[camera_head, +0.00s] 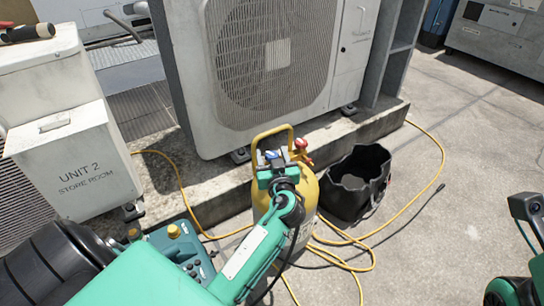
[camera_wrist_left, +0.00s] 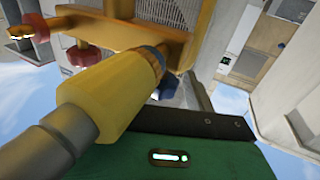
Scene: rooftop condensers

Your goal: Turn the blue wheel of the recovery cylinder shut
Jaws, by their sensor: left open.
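The yellow recovery cylinder (camera_head: 307,190) stands upright on the ground in front of the condenser plinth. Its yellow handle frame (camera_head: 256,140) rises above it, with a red wheel (camera_head: 301,143) at the right. The blue wheel (camera_head: 271,155) shows as a small patch inside the frame. My left gripper (camera_head: 275,169) is open, close in front of the blue wheel; contact cannot be made out. In the left wrist view, blue parts (camera_wrist_left: 170,84) show partly behind a large yellow and grey piece (camera_wrist_left: 112,95). The red wheel (camera_wrist_left: 83,55) is beyond. My right gripper's fingers are not visible.
A black open bucket (camera_head: 352,185) stands close right of the cylinder. Yellow hoses (camera_head: 350,242) loop over the ground around it. The condenser (camera_head: 270,60) stands behind on a concrete plinth (camera_head: 220,190). A white "UNIT 2" box (camera_head: 75,165) is at left. The ground at right is mostly clear.

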